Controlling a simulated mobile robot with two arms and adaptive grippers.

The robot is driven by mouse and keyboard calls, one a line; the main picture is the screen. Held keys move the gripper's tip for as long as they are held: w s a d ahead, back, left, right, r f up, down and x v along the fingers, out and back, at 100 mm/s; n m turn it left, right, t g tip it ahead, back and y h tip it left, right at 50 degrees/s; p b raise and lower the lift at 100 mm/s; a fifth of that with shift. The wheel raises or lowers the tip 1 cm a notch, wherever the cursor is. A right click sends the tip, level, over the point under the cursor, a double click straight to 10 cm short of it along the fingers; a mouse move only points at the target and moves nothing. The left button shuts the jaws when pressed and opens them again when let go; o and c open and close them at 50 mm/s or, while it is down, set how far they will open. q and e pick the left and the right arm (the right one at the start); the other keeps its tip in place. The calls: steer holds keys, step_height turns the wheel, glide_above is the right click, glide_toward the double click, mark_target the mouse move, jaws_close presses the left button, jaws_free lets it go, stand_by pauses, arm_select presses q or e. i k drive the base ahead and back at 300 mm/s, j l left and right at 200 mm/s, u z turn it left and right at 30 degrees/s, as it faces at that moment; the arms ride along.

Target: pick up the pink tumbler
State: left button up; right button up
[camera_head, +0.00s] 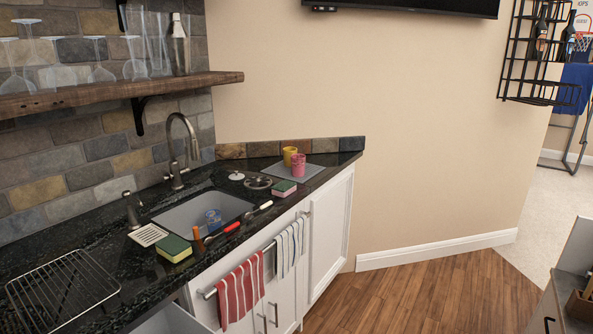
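The pink tumbler (298,165) stands upright on a grey mat (311,173) at the far right end of the black counter. A yellow cup (289,154) stands close behind it, to its left. A pink-and-green sponge (284,188) lies in front of the mat. Neither of my grippers shows in the head view.
A sink (202,210) with a blue item inside and a tall faucet (180,150) lie left of the tumbler. Several small utensils, a second sponge (174,248) and a wire rack (62,288) are on the counter. A wooden shelf (120,92) with glasses hangs above. The wooden floor (430,290) is clear.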

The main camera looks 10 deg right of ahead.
mark_target(298, 161)
steer(key=i+l+u, duration=0.1)
steer(key=u, duration=0.25)
steer(key=l+u, duration=0.2)
steer(key=u, duration=0.15)
steer(key=l+u, duration=0.2)
steer(key=u, duration=0.15)
steer(key=i+l+u, duration=0.1)
steer(key=l+u, duration=0.2)
steer(key=l, duration=0.4)
steer(key=l+u, duration=0.3)
steer(key=l, duration=0.35)
steer(key=l+u, duration=0.7)
steer(key=l, duration=0.15)
steer(key=k+l+u, duration=0.15)
steer(key=l+u, duration=0.4)
steer(key=l, duration=0.6)
steer(key=l+z, duration=0.1)
steer(key=z, duration=0.3)
steer(key=i+l+z, duration=0.1)
steer(key=z, duration=0.65)
steer(key=i+l, duration=0.05)
